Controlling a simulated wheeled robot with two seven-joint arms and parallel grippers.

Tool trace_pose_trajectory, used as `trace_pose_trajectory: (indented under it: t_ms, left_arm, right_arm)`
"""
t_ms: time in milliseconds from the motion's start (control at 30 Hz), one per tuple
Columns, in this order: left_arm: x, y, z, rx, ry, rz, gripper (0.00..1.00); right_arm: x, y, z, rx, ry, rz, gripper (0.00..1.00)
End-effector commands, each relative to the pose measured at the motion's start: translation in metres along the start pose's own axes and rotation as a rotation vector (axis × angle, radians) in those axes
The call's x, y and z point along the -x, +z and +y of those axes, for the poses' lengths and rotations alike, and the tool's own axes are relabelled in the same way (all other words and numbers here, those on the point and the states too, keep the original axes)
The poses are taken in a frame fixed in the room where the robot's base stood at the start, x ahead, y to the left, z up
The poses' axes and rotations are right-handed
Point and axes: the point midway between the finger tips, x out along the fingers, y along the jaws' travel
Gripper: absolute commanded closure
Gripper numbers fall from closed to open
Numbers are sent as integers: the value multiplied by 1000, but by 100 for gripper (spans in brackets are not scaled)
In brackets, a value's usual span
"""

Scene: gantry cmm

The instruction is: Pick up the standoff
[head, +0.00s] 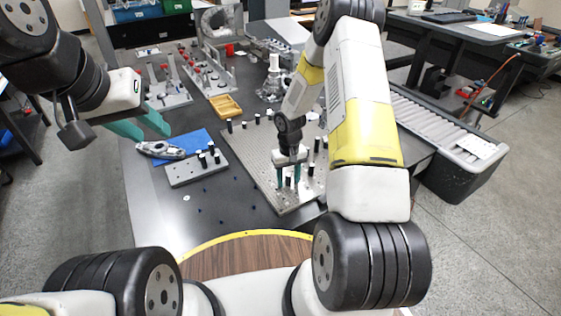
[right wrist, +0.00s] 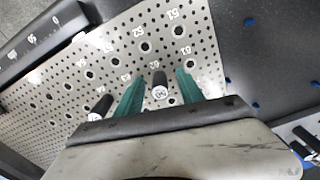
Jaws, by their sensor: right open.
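A black standoff with a white marked top (right wrist: 160,88) stands upright on the perforated metal plate (right wrist: 110,55). My right gripper (right wrist: 160,80) is open, with its teal fingers on either side of this standoff. Gaps show between it and the fingers in the right wrist view. In the head view my right gripper (head: 289,181) points down over the plate's near part, with the standoff (head: 288,182) between its fingers. Another standoff (right wrist: 101,107) stands just left of the fingers in the wrist view. My left gripper (head: 156,136) is open and empty above the table's left side.
More black standoffs (head: 230,126) stand on the plate. A grey block (head: 182,174) with several standoffs lies left of it, beside a blue mat (head: 196,139) and a grey tool (head: 160,150). A yellow tray (head: 226,106) and metal fixtures stand behind.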

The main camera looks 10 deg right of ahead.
Motion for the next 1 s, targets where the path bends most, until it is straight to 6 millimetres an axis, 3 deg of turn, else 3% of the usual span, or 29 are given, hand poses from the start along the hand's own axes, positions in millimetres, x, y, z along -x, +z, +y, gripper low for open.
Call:
trace_pose_trajectory:
  t_ms: [133, 367, 767, 1000]
  left_arm:
    - [0, 0, 0, 0, 0, 0, 64]
    - [0, 0, 0, 0, 0, 0, 64]
    - [0, 0, 0, 0, 0, 0, 64]
    - [0, 0, 0, 0, 0, 0, 64]
  right_arm:
    - [0, 0, 0, 0, 0, 0, 55]
    - [1, 0, 0, 0, 0, 0, 100]
    - [2, 0, 0, 0, 0, 1, 100]
    - [19, -1, 1, 1, 2, 2, 100]
